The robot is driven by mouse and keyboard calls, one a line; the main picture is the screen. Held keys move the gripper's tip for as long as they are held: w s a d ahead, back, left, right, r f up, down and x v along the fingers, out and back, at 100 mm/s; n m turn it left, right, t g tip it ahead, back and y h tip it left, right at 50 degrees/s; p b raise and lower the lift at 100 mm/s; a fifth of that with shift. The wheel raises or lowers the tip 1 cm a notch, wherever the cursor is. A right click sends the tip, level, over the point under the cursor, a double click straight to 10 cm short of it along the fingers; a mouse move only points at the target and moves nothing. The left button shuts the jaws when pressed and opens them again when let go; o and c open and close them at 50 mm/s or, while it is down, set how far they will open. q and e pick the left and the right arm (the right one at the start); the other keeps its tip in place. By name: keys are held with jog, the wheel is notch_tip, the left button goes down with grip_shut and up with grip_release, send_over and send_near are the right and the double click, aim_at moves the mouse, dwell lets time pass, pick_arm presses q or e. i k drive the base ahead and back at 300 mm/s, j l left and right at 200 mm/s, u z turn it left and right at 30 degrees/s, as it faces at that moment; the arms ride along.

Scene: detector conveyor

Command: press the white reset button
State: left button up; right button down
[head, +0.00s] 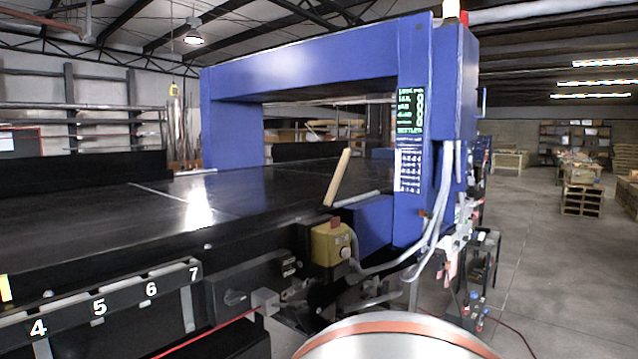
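A small yellow control box (326,245) is mounted on the conveyor's near side, below the blue detector arch. A small round white button (346,252) shows on the box's right face. A red button (335,222) is on its top. A grey cable runs from the box to the right. Neither of my grippers is in the head view, and nothing is seen touching the white button.
The black conveyor belt (120,205) runs under the blue detector arch (300,75). A pale wooden bar (338,177) stands tilted above the box. A display panel (409,140) is on the arch's right post. Open concrete floor (540,270) lies to the right.

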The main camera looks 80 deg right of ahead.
aim_at(346, 253)
jog(key=z, duration=1.9)
